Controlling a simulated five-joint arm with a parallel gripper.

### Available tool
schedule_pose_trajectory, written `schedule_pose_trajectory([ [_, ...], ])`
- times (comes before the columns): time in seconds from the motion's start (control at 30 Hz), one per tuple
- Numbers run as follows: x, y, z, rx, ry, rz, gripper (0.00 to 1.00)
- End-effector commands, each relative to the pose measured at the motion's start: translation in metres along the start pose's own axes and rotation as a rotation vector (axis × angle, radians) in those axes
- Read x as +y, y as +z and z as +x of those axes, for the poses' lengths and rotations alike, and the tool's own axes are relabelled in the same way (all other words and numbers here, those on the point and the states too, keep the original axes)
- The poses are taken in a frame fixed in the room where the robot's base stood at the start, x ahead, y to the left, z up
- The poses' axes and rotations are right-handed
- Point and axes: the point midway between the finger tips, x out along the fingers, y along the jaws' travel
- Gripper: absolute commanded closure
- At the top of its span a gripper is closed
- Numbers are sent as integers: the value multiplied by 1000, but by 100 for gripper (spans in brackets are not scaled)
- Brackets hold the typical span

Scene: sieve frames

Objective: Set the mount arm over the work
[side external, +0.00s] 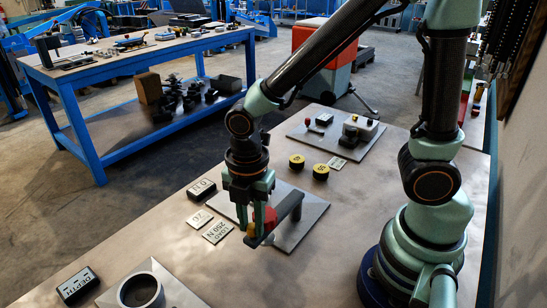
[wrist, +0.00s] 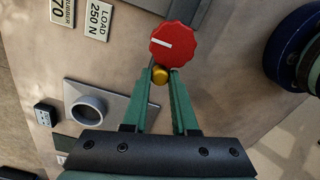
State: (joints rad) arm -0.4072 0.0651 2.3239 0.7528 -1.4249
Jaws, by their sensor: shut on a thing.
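The mount arm (side external: 289,204) is a dark bar over a grey metal plate (side external: 312,212) on the bench. A red knob (side external: 270,217) is beside it; in the wrist view the knob (wrist: 175,43) is scalloped with a white line. My gripper (side external: 253,228) points down at the near left end of the bar. In the wrist view its fingertips (wrist: 160,76) close on a small brass-coloured piece (wrist: 160,74) just below the knob. The fingers hide part of this piece, and how it joins the bar cannot be seen clearly.
A grey ring-shaped cup (side external: 142,290) stands on a plate at front left, near a black DEPTH box (side external: 77,285). Label plates (side external: 217,231) lie left of the gripper. Two yellow-topped discs (side external: 297,162) and another plate with a device (side external: 360,130) are behind.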

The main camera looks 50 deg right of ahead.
Motion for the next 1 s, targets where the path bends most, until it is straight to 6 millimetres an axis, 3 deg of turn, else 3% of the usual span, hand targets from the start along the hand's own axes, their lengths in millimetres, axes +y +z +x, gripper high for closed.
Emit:
schedule_pose_trajectory([
  [0.47, 8, 2, -1, 0, 1, 45, 100],
  [0.77, 37, 15, -1, 0, 2, 239, 100],
  [1.0, 67, 36, -1, 1, 3, 466, 100],
])
